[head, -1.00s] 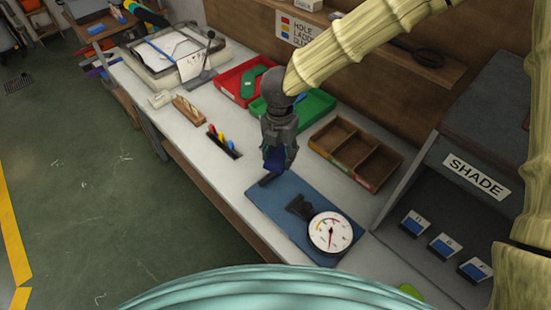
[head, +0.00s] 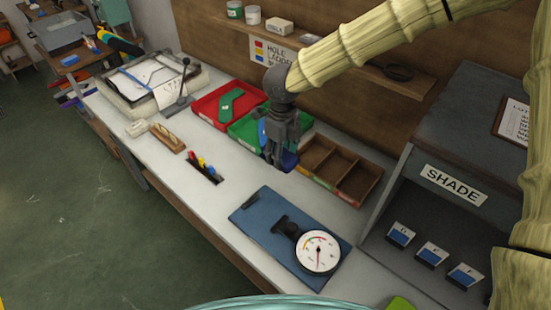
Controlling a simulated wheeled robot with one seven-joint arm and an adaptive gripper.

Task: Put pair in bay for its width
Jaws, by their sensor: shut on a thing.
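My gripper (head: 277,163) is shut on a dark blue sock pair (head: 290,160), mostly hidden by the fingers. It is at the front of the green tray (head: 243,128), close to the left end of the wooden divided tray (head: 318,185). I cannot tell how high the pair is above the bench. The wooden tray's visible bays look empty; its left end is partly hidden by my gripper. A brighter blue patch (head: 262,132) shows left of my gripper, and I cannot tell what it belongs to.
A dial gauge (head: 317,252) stands on a blue board (head: 262,226) in front. A red tray (head: 208,107) holds a green piece (head: 230,104). A slotted holder with coloured pegs (head: 203,168) lies left. The SHADE cabinet (head: 455,185) stands right. Bare bench (head: 205,205) lies left of the board.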

